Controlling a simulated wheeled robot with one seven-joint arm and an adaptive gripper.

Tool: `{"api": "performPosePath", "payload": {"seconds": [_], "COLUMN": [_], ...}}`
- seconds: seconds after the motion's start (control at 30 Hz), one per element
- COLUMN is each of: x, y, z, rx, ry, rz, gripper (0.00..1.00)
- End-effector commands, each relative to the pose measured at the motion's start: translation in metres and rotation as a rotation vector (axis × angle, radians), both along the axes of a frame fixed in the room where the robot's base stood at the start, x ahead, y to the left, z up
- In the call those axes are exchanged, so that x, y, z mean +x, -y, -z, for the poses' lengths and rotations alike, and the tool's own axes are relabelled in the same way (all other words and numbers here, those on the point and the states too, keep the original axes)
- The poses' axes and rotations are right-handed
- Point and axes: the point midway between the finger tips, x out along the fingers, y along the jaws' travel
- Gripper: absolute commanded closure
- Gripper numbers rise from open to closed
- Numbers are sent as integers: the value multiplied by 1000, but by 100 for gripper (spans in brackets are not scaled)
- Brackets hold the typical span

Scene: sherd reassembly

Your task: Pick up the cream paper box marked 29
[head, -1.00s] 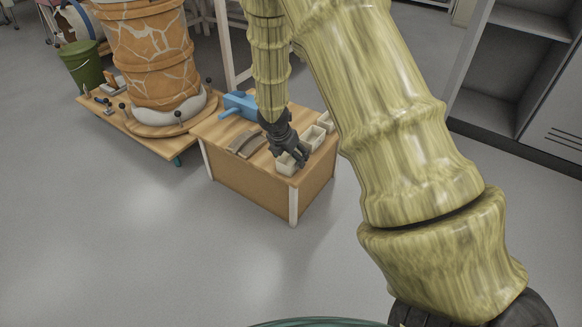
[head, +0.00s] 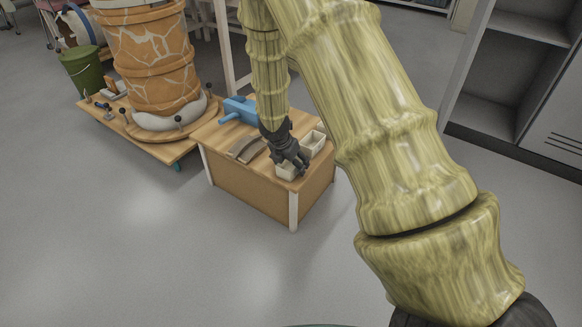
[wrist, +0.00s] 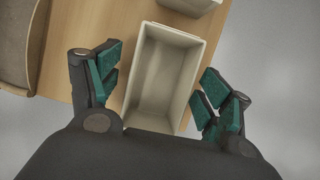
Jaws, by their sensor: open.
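A cream, open-topped box (wrist: 165,75) lies between the two fingers of my gripper (wrist: 160,72) in the wrist view. The fingers have green pads and are open, one on each side of the box, with a gap visible on both sides. The box looks empty inside. No number can be read on it. In the head view my gripper (head: 291,161) is over the front right corner of the small wooden table, and it partly hides this box (head: 285,173).
A second cream box (head: 313,142) stands just behind on the table (head: 228,136). A brown curved sherd (head: 245,149) and a blue object (head: 239,110) lie to the left. A large cracked orange vessel (head: 148,60) stands on a low platform at the left.

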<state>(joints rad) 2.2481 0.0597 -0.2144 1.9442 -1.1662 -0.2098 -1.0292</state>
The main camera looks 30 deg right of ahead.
Motion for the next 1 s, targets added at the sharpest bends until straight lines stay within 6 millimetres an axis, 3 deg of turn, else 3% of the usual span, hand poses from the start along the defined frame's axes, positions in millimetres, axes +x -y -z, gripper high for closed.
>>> {"api": "performPosePath", "payload": {"seconds": [0.27,0.5,1.0], "x": [0,0,0], "y": [0,0,0], "z": [0,0,-2], "rx": [0,0,0], "ry": [0,0,2], "rz": [0,0,1], "gripper": [23,66,66]}}
